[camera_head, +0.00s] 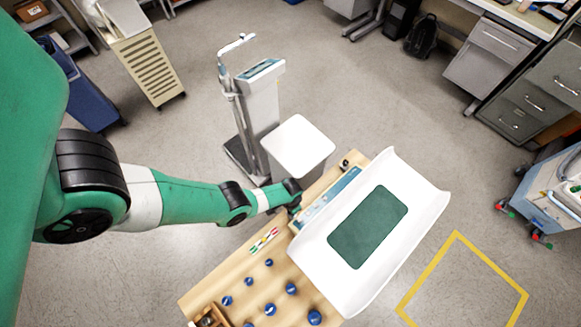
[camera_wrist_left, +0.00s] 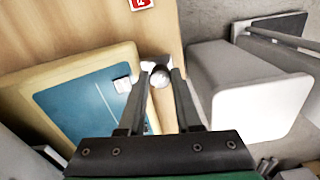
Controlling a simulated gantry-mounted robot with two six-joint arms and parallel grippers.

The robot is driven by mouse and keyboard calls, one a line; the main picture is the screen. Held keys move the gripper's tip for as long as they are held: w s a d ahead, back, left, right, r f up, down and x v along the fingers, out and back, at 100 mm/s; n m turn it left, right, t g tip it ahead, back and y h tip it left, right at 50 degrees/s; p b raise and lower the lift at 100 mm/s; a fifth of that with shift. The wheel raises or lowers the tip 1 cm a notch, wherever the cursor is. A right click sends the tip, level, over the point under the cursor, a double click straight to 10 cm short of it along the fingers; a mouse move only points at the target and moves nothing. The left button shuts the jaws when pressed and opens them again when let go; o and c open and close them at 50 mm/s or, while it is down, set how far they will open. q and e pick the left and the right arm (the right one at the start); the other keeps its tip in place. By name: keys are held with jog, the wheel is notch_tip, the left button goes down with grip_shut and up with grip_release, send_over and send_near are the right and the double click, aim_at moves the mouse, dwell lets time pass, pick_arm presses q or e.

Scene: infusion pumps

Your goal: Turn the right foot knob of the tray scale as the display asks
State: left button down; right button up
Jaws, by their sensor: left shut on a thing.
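The tray scale has a white tray (camera_head: 424,183) with a green mat (camera_head: 368,227), and its blue display panel (camera_head: 330,197) runs along the tray's upper-left side. The panel (camera_wrist_left: 85,105) also shows in the left wrist view, but its text is too small to read. My left gripper (camera_head: 296,207) is at the panel's lower-left end, its fingertips hardly visible in the head view. In the left wrist view the gripper (camera_wrist_left: 160,80) is shut on a round grey foot knob (camera_wrist_left: 160,74) at the scale's corner. My right gripper is not in view.
The wooden bench (camera_head: 228,278) holds several blue knobbed pieces (camera_head: 270,309) and a small coloured card (camera_head: 264,241). A dark knob (camera_head: 345,163) sits at the scale's far corner. A white-topped stand (camera_head: 298,145) is close behind my left gripper. Floor at right is clear around a yellow outline (camera_head: 456,234).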

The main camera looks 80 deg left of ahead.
pick_arm(q)
jog(key=c, duration=0.6)
grip_release()
notch_tip(320, 180, up, 12)
jog(key=p, duration=1.1)
jog(key=shift+f, duration=0.2)
